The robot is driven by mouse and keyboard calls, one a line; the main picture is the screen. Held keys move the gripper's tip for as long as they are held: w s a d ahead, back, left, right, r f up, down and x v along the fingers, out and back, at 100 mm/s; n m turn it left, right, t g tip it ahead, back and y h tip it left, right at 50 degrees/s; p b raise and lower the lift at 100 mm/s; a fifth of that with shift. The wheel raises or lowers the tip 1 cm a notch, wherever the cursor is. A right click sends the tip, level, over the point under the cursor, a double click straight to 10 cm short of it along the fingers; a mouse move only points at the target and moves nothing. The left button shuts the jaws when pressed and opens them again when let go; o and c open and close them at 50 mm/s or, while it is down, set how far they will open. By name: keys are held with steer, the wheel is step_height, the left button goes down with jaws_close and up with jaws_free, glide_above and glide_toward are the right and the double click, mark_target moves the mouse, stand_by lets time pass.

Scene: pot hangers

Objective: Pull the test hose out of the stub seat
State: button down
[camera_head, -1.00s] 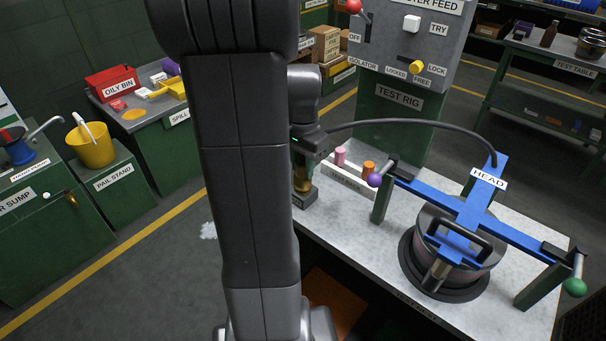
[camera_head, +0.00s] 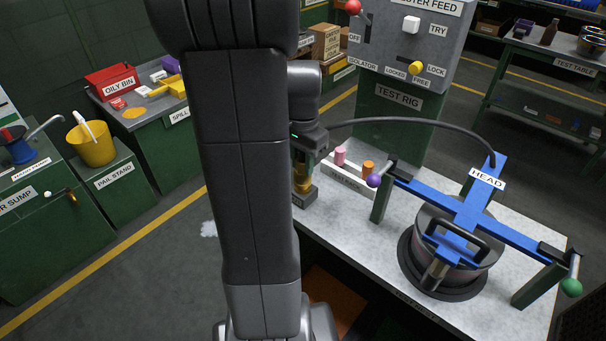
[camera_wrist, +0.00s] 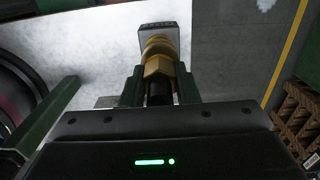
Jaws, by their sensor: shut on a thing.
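The test hose (camera_head: 420,122) is a black hose that arches from the blue HEAD bar to my gripper. My gripper (camera_wrist: 159,88) is shut on the hose's end, with a finger on each side of it. A brass fitting (camera_wrist: 160,62) shows between and beyond the fingertips. Beyond it is the stub seat (camera_wrist: 158,30), a small grey block with a label; it also shows in the head view (camera_head: 304,196) on the bench's left edge, with brass above it. The brass looks in line with the seat; I cannot tell how deep it sits. My arm hides part of this area.
The pot (camera_head: 455,250) stands under the blue cross bar (camera_head: 470,210) on the right. A rack (camera_head: 350,178) with pink and orange pegs is just right of the seat. The TEST RIG panel (camera_head: 405,60) rises behind. Clear floor lies left of the bench.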

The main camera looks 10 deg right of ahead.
steer(key=shift+r+p, duration=2)
steer(key=shift+r, duration=0.55)
